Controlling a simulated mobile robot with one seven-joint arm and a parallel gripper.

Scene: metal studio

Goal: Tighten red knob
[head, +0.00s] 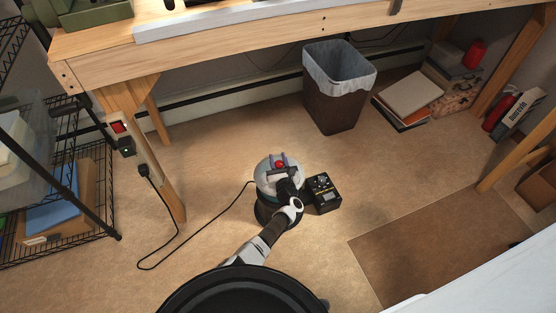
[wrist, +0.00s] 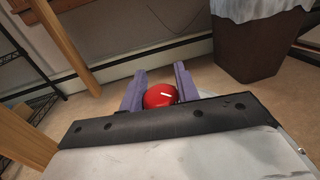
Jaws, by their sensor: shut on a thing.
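The red knob (head: 280,164) sits on top of a rounded, light-topped device (head: 265,182) standing on the floor. In the wrist view the red knob (wrist: 160,95) has a short white mark on its face. My gripper (wrist: 158,88) has its two purple-grey fingers on either side of the knob, shut on it. In the head view my gripper (head: 280,162) is at the top of the device, and my arm hides part of the device's front.
A small black box with dials (head: 322,193) stands right beside the device. A lined waste bin (head: 330,105) stands behind. The floor to the right front has a brown mat (head: 440,250).

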